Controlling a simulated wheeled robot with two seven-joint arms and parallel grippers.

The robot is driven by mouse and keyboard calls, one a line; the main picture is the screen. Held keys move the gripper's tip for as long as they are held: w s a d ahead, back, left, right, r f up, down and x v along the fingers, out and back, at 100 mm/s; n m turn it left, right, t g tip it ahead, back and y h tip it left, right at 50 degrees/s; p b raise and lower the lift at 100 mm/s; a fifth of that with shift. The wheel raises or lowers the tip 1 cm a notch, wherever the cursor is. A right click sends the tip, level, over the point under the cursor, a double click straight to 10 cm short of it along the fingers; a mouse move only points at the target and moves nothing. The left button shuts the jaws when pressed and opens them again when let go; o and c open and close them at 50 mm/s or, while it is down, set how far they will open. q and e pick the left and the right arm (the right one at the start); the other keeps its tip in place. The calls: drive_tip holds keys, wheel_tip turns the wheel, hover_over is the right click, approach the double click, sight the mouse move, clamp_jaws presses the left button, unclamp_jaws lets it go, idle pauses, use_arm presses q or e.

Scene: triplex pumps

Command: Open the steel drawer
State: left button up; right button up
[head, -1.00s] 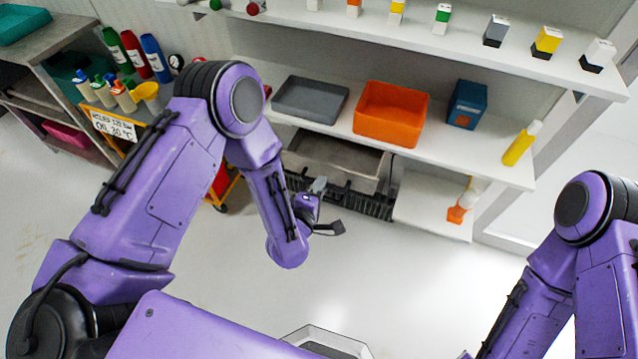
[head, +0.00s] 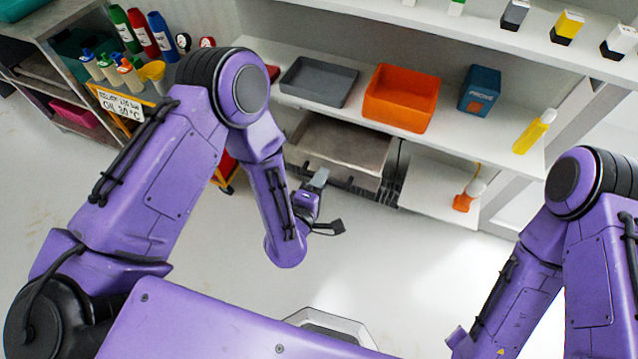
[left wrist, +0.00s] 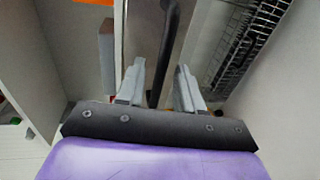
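The grey steel drawer (head: 345,143) is under the white shelf unit in the head view. Its top is open and its inside shows empty. My left gripper (head: 325,205) is in front of the drawer's lower edge, seen from above. In the left wrist view the left gripper (left wrist: 158,88) has its two grey fingers apart. A dark bar (left wrist: 168,45), seemingly a handle, runs between them in the picture; whether they touch it I cannot tell. My right arm shows at the lower right of the head view, but its fingers do not show.
A grey tray (head: 318,82), an orange bin (head: 402,97) and a blue box (head: 480,91) stand on the shelf above. A dark wire rack (left wrist: 250,40) is beside the left gripper. The floor in front is clear.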

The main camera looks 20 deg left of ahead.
use_arm(q)
drive_tip(key=b+v, duration=0.1)
drive_tip(key=v, duration=0.9)
drive_tip(key=shift+s, duration=0.25)
drive_tip(key=s+a+f+m+g+y, duration=0.1)
drive_tip(key=s+a+f+m+g, duration=0.35)
drive_tip(key=f+m+g, duration=0.4)
drive_tip(key=s+a+f+m+g+y+p, duration=0.1)
drive_tip(key=s+a+f+g+y, duration=0.3)
drive_tip(key=s+a, duration=0.6)
drive_tip(key=a+f+p, duration=0.1)
drive_tip(key=a, duration=0.2)
drive_tip(key=shift+d+f+m, duration=0.1)
drive_tip(key=shift+m, duration=0.15)
